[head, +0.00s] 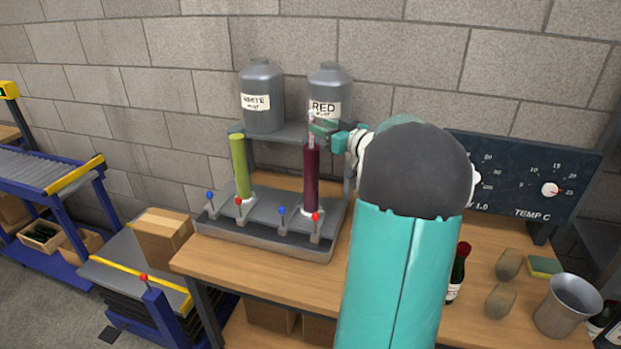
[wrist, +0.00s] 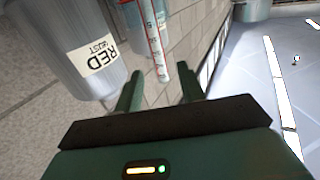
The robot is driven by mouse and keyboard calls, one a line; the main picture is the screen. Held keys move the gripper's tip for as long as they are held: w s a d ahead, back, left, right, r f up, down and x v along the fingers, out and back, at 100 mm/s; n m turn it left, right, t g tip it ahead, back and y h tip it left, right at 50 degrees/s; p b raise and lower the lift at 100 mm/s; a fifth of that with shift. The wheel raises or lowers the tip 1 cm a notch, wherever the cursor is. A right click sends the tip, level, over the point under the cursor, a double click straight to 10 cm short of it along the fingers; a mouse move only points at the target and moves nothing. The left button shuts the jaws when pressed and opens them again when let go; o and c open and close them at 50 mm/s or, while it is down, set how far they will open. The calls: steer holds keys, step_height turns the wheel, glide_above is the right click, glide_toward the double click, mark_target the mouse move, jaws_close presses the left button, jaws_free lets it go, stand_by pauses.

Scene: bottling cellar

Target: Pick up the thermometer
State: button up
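The thermometer (wrist: 153,38) is a clear glass tube with red scale marks, seen at the top of the wrist view. In the head view its upper part (head: 311,130) shows above the dark red cylinder (head: 311,178). My gripper (wrist: 159,75) is open, one finger to each side of the thermometer's near end in the picture. I see no finger touching it, and cannot tell how deep it lies between them. In the head view my gripper (head: 324,129) is at the top of the red cylinder. The thermometer's lower part is hidden.
The grey RED must tank (head: 330,82) is close behind my gripper, with the WHITE must tank (head: 262,97) to its left. A yellow-green cylinder (head: 240,168) stands on the same grey stand. A TEMP C panel (head: 527,180) and a bottle (head: 457,272) are to the right.

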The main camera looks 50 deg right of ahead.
steer(key=w, duration=0.5)
steer(key=shift+w+d+f, duration=0.15)
steer(key=shift+w+d, duration=0.05)
steer(key=shift+d, duration=0.05)
steer(key=shift+c, duration=0.2)
jaws_close()
